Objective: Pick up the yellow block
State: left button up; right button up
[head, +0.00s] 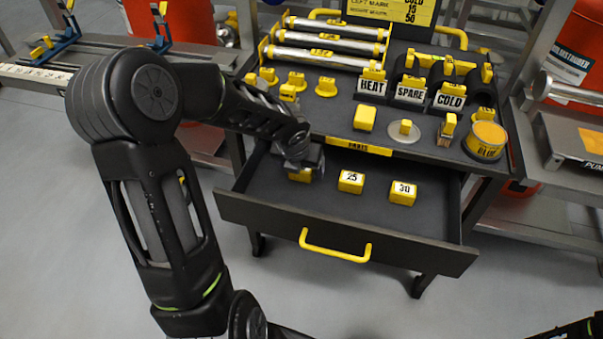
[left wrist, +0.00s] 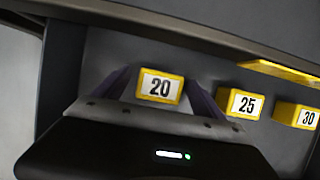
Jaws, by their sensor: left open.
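Several yellow blocks with white number labels sit in the open drawer: the 20 block (left wrist: 161,87) in the left wrist view, the 25 block (head: 351,181) and the 30 block (head: 403,193). A plain yellow block (head: 365,118) lies on the bench top above the drawer. My left gripper (head: 304,163) is open and reaches down into the drawer's left part, over the 20 block, which is mostly hidden in the head view. In the left wrist view its fingers stand on either side of the 20 block; contact cannot be told. My right gripper is not seen.
The dark drawer (head: 440,247) is pulled out, with a yellow handle (head: 335,250) on its front. Above it, the bench top carries HEAT, SPARE and COLD signs (head: 410,94), a round yellow tin (head: 486,141) and metal tubes (head: 325,60). The drawer's right part is free.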

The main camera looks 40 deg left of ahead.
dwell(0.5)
pick_arm(q)
jog(key=c, duration=1.6)
jog(key=shift+o, duration=0.2)
jog(key=shift+r, duration=0.1)
jog(key=shift+r+p, duration=0.3)
jog(key=shift+r, duration=0.15)
notch_tip(320, 180, up, 17)
jog(key=p, duration=0.5)
